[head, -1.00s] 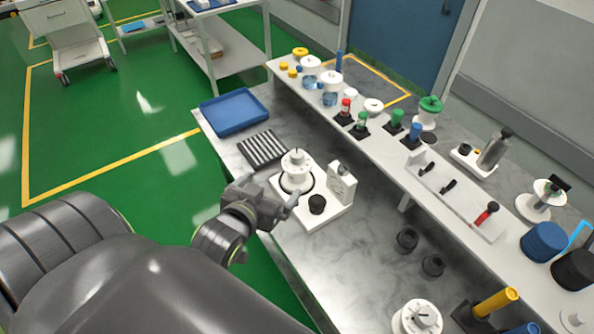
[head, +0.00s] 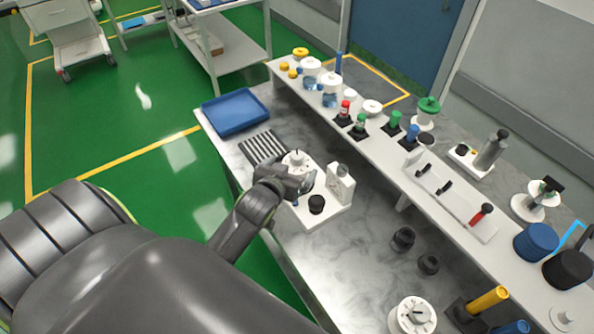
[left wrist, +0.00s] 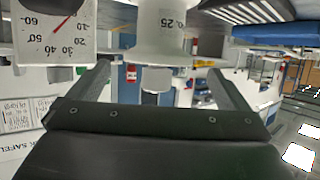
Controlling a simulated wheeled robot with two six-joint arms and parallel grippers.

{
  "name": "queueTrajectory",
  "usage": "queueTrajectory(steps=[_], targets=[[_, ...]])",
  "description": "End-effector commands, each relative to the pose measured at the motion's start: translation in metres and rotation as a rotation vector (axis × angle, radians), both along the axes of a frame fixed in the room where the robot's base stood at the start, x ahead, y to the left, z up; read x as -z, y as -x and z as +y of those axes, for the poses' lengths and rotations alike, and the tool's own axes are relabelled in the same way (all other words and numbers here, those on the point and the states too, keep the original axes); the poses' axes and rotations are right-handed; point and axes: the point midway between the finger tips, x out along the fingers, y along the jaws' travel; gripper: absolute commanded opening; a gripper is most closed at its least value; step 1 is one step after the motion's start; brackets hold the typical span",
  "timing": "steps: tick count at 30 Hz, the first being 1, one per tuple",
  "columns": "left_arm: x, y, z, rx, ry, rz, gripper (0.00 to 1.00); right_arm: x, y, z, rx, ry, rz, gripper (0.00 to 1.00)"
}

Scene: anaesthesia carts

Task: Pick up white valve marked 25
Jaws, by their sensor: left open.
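The white valve (head: 296,158) stands upright on a white base unit (head: 328,216) on the bench, its lower part hidden behind my gripper in the head view. In the left wrist view the white valve (left wrist: 165,30) shows inverted at the top, with a marking ending in 25. My left gripper (head: 303,183) is at the near side of the valve. In the left wrist view the left gripper (left wrist: 160,78) is open, its fingers spread to either side of the valve's line, with nothing held between them. My right gripper is not in view.
A dial gauge (head: 341,183) and a black knob (head: 316,204) stand close on the same base; the gauge (left wrist: 55,32) is also in the wrist view. A ribbed block (head: 263,147) and blue tray (head: 234,115) lie behind.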

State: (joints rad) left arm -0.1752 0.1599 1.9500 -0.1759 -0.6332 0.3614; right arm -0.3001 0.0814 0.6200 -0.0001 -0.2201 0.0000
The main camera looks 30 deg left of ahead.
Motion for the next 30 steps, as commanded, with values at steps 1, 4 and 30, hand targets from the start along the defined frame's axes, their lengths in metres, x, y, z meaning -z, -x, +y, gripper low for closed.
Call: queueTrajectory(steps=[1, 4, 30], targets=[[0.000, -0.005, 0.000, 0.000, -0.001, 0.001, 0.99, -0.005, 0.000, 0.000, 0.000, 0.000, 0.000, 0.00], [0.006, -0.015, 0.001, 0.000, 0.000, 0.001, 0.99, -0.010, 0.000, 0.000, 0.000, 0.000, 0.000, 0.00], [0.020, -0.040, 0.006, 0.001, 0.001, 0.001, 0.63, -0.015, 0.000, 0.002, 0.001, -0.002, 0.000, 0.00]])
